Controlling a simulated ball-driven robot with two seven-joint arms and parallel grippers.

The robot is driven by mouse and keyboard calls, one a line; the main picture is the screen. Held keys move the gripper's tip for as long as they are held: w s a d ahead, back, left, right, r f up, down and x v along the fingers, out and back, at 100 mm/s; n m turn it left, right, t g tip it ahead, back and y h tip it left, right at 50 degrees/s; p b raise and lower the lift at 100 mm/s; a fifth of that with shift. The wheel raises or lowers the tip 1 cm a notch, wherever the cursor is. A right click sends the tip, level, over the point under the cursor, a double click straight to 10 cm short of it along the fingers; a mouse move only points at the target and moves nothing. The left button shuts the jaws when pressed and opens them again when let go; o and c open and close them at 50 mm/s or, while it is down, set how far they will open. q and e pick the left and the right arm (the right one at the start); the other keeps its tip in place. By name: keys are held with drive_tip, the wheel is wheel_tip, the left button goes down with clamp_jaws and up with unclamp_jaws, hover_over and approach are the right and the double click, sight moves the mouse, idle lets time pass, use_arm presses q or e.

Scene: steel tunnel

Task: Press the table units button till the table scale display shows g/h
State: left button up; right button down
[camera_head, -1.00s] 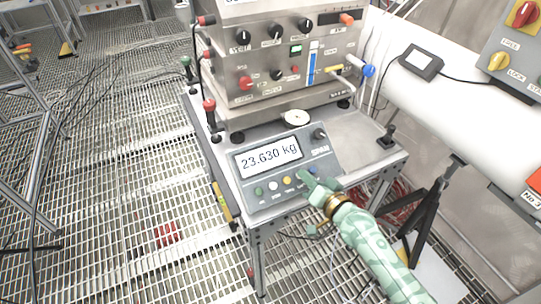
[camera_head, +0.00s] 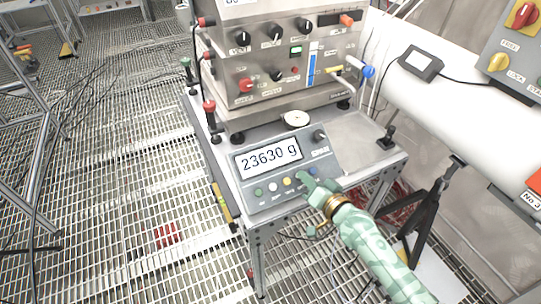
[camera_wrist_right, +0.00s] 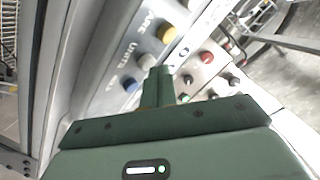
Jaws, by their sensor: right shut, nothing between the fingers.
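The table scale (camera_head: 285,165) is a grey sloped console at the front of a steel table. Its display (camera_head: 269,157) reads 23630 g. A row of coloured buttons runs below the display. My right gripper (camera_head: 306,181) is shut and empty, its fingertips at this row between the yellow button (camera_head: 287,181) and the blue button (camera_head: 313,171). In the right wrist view, the pale units button (camera_wrist_right: 147,62), beside the UNITS label, is at the fingertips (camera_wrist_right: 157,72). I cannot tell whether they touch it. My left gripper is not in view.
A steel instrument box (camera_head: 285,60) with knobs stands behind the scale. A small round dial (camera_head: 296,119) lies between them. The table top (camera_head: 365,145) is bare to the right. A white pipe (camera_head: 455,105) and black stand (camera_head: 425,220) are farther right.

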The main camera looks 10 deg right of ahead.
drive_tip(key=shift+r, duration=0.1)
drive_tip(key=s+d+r+p, duration=0.1)
drive_tip(key=s+r+p, duration=0.2)
drive_tip(key=r+p, duration=0.2)
drive_tip(key=shift+s, duration=0.15)
idle(0.3)
drive_tip(key=shift+d, duration=0.1)
idle(0.5)
